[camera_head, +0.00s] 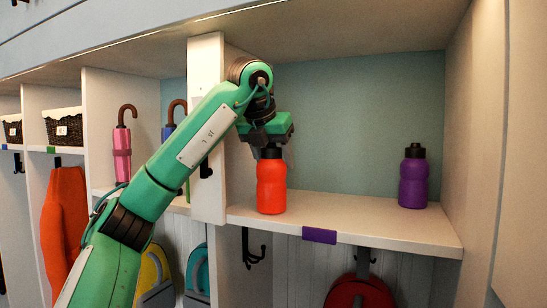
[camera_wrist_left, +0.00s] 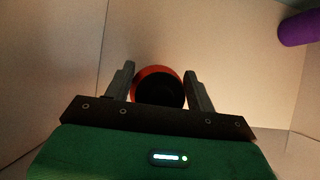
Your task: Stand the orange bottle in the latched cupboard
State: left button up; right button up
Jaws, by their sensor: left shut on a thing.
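In the left wrist view the bottle's round dark top and orange rim (camera_wrist_left: 158,85) sit between the two fingers (camera_wrist_left: 160,92). The bottle's base appears to meet the shelf; I cannot tell whether it bears its weight there. My right gripper is out of view.
A purple bottle (camera_head: 413,177) stands on the right of the same shelf; it also shows in the left wrist view (camera_wrist_left: 298,28). The shelf between the bottles is clear. Umbrellas (camera_head: 122,145) and baskets (camera_head: 64,127) fill compartments to the left. Hooks and bags hang below.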

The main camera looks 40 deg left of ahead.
pick_arm(q)
jog(key=shift+f, duration=0.2)
jog(key=o, duration=1.3)
jog(key=shift+r, duration=0.25)
jog(key=shift+b+v, duration=0.45)
jog(key=shift+v, duration=3.3)
